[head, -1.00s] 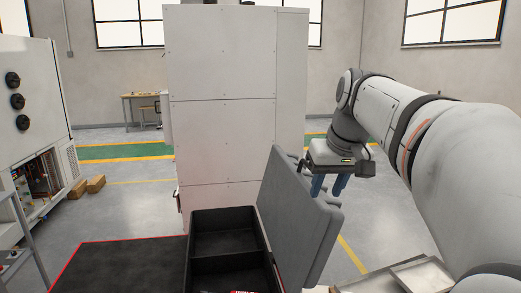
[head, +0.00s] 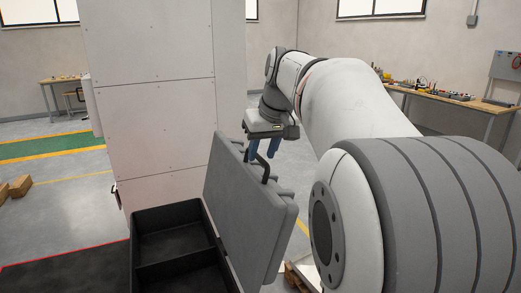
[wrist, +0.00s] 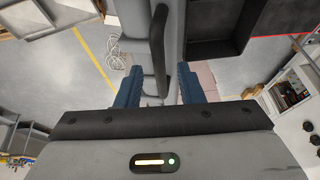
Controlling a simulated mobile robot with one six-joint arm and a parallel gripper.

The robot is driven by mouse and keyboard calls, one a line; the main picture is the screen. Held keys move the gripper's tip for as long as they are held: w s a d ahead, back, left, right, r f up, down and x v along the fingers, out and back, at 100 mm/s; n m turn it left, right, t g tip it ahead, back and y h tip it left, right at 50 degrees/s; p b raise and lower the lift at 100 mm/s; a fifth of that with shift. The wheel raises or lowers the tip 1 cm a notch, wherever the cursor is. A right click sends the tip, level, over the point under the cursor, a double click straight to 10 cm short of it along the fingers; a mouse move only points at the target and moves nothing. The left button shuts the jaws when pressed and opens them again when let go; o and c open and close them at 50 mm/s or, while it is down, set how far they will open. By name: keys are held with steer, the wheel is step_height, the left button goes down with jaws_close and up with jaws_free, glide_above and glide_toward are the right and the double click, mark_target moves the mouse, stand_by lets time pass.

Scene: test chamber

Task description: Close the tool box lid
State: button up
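The tool box (head: 137,262) is black, with open compartments, and stands low in the head view. Its grey lid (head: 245,215) stands up, leaning to the right. A dark bar handle (head: 264,168) is on the lid; the handle also shows in the wrist view (wrist: 159,45). My gripper (head: 263,150) is at the upper right of the lid, its blue fingers pointing down. In the wrist view my gripper (wrist: 159,72) is open, with the handle in line between the fingers and gaps on both sides. I cannot tell how deep the handle sits between them.
A tall white cabinet (head: 150,90) stands behind the tool box. A workbench with tools (head: 450,100) is along the right wall. A small wooden table (head: 62,85) is far left. Grey floor (head: 60,215) is free at the left, with brown boxes (head: 20,186) at the edge.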

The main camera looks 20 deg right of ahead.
steer(key=shift+f, duration=0.2)
jaws_close()
stand_by(0.3)
